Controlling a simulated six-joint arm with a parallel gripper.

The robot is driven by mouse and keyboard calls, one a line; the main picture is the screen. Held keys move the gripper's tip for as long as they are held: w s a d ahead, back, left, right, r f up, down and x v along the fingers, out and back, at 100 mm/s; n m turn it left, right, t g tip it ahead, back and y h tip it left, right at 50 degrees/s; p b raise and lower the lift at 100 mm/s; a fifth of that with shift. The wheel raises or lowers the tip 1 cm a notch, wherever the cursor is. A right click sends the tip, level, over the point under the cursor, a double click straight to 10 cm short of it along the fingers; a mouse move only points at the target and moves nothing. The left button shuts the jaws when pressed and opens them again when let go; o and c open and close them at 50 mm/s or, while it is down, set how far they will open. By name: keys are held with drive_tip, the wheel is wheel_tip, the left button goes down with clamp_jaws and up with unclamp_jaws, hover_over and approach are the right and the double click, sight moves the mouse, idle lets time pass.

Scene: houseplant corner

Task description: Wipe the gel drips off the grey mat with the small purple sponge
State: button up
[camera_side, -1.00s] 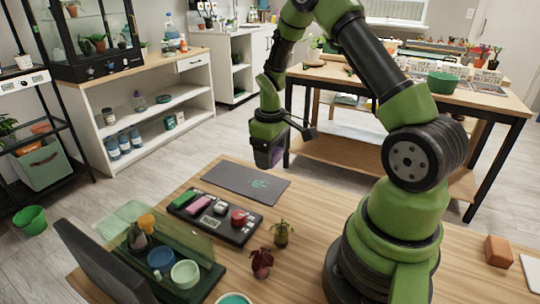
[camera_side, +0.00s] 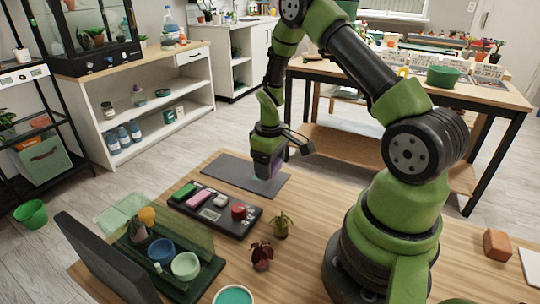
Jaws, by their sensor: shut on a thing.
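The grey mat (camera_side: 225,175) lies flat at the far edge of the wooden table. My gripper (camera_side: 268,168) is shut on the small purple sponge (camera_side: 277,164), which shows as a purple patch between and behind the fingers. The gripper points down over the mat's right half, very low. I cannot tell whether the sponge touches the mat. The green gel drips are mostly hidden behind the gripper; only a faint greenish trace (camera_side: 264,179) shows under it.
A black tray (camera_side: 237,228) with green, pink, white and red items stands in front of the mat. Two small plants (camera_side: 281,225) (camera_side: 261,255) and a green tray with pots (camera_side: 206,276) are nearer. An orange-brown block (camera_side: 497,243) lies far right.

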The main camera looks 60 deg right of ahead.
sight(246, 173)
wheel_tip(246, 173, down, 3)
drive_tip(key=shift+r, duration=0.1)
drive_tip(key=shift+w, duration=1.4)
drive_tip(key=shift+c, duration=0.4)
drive_tip(key=shift+w+f, duration=0.2)
drive_tip(key=shift+w, duration=0.6)
drive_tip(key=shift+w+r, duration=0.15)
drive_tip(key=shift+w, duration=1.3)
drive_tip(key=shift+s+f, duration=0.2)
drive_tip(key=shift+s, duration=1.8)
drive_tip(key=shift+s+r, duration=0.1)
drive_tip(key=shift+s, duration=1.4)
drive_tip(key=shift+s+r, duration=0.15)
drive_tip(key=shift+r, duration=3.75)
